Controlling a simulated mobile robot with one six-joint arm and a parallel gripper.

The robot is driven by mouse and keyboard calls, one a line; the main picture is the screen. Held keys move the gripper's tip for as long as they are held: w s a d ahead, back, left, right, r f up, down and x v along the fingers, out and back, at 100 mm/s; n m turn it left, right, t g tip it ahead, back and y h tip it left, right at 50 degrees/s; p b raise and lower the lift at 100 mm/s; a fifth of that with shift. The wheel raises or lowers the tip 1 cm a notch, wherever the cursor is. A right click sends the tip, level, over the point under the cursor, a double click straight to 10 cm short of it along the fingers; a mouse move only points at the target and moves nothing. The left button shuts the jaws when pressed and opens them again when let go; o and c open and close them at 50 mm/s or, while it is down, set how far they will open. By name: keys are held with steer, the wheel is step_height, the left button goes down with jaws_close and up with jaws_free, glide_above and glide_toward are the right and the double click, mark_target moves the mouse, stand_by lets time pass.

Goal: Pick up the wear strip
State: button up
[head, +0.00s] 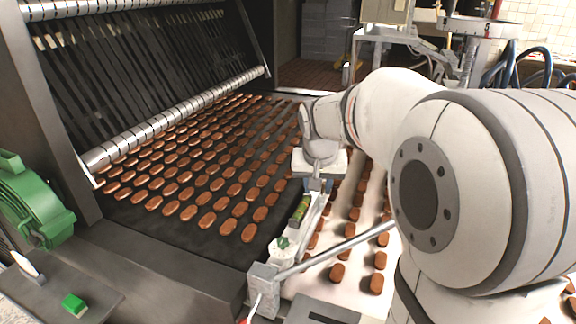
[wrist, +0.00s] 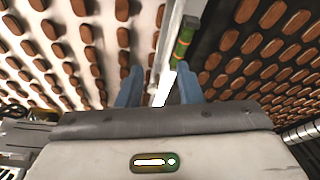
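A thin bright white strip (wrist: 163,90), which looks like the wear strip, shows in the wrist view between the two blue fingers of my gripper (wrist: 158,72). The fingers are apart, with a visible gap on the left of the strip; on the right the gap is small. I cannot tell how far the strip lies below the fingers. In the head view my gripper (head: 318,184) points down over the narrow rail beside the conveyor. My wrist and fingers hide the strip there.
Brown biscuits cover the dark belt (head: 130,225) on the left and the white belt (head: 345,205) on the right. A slanted metal rod (head: 335,250) stands nearby.

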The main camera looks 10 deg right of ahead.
mark_target(324, 182)
steer(key=w+d+f+m+h, duration=0.1)
steer(key=w+d+f+m, duration=0.2)
steer(key=w, duration=0.6)
steer(key=w+d+f, duration=0.4)
steer(key=w, duration=0.4)
steer(key=p+x, duration=0.1)
steer(key=x, duration=0.3)
steer(key=p+x, duration=0.2)
steer(key=x, duration=0.2)
steer(key=shift+s+d, duration=0.1)
steer(key=shift+d, duration=0.15)
steer(key=shift+c, duration=0.5)
jaws_close()
